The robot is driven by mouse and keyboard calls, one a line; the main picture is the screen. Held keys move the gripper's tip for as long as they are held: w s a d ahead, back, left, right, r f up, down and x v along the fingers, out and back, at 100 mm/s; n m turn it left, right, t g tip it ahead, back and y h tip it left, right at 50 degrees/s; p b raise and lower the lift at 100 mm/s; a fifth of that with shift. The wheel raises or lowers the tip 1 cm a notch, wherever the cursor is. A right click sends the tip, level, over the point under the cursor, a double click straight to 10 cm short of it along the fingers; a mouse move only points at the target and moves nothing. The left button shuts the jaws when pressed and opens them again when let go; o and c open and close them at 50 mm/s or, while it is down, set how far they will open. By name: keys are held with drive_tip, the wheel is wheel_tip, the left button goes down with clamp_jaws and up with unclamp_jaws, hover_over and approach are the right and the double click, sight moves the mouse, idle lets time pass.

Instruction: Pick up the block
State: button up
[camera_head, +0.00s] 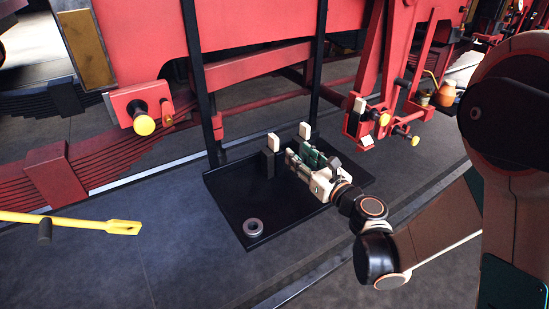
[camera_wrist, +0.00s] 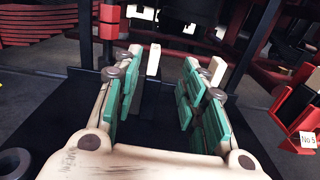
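My gripper (camera_head: 299,154) is open above a black tray, its two fingers with green pads spread apart; they also show in the wrist view (camera_wrist: 162,78). A small cream block (camera_head: 273,142) stands upright on a dark support to the left of the fingers. A second cream block (camera_head: 304,130) stands just beyond the fingertips. In the wrist view, a cream upright block (camera_wrist: 153,60) shows between the fingers, farther off. Another cream piece (camera_wrist: 217,70) shows at the right finger's tip; I cannot tell whether it is a block. Nothing is visibly held.
The black tray (camera_head: 222,192) lies on the dark floor, with a grey ring (camera_head: 253,227) near its front corner. Black uprights (camera_head: 198,80) rise behind it. Red locomotive framework (camera_head: 367,100) stands behind and right. A yellow tool (camera_head: 70,220) lies left; the floor in front is clear.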

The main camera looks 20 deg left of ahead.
sight(277, 141)
drive_tip(key=shift+n, duration=0.3)
drive_tip(key=x, duration=0.3)
drive_tip(key=b+x, duration=0.1)
drive_tip(key=x, duration=0.4)
drive_tip(key=shift+a+f+b, duration=0.3)
drive_tip(key=shift+a+f, duration=0.05)
drive_tip(key=shift+a, duration=0.1)
drive_tip(key=x, duration=0.1)
drive_tip(key=b+x, duration=0.2)
drive_tip(key=x, duration=0.1)
drive_tip(key=shift+f, duration=0.3)
drive_tip(key=shift+w+a+r, duration=0.15)
drive_tip(key=shift+w+a, duration=0.25)
drive_tip(key=shift+w, duration=0.1)
clamp_jaws()
